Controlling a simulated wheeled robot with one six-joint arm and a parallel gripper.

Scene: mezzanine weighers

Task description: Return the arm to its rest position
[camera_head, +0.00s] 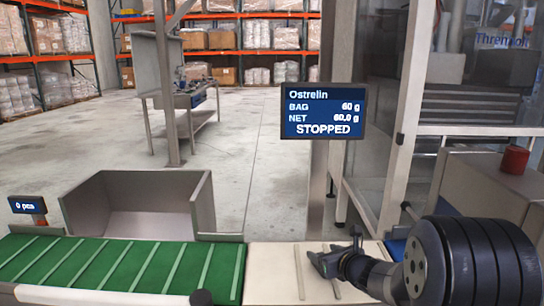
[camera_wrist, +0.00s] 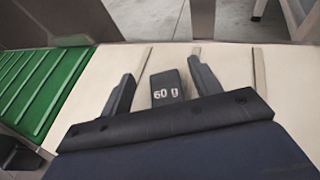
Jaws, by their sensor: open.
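My arm reaches in from the right in the head view, and my gripper (camera_head: 328,258) is low over the cream belt section (camera_head: 272,275). In the wrist view my gripper (camera_wrist: 160,68) is open, with its two dark fingers spread apart. A small dark block marked "60 g" (camera_wrist: 167,88) sits between the fingers, with a gap visible on its left side. Whether it touches the right finger I cannot tell. The block is not clearly visible in the head view, where my gripper and arm cover that spot.
A green ribbed belt (camera_head: 120,265) adjoins on the left, with an open grey bin (camera_head: 135,225) behind it. A screen (camera_head: 323,112) on a post reads "STOPPED", "NET 60.0 g". A machine with a red button (camera_head: 514,160) stands at right. The floor behind is mostly clear.

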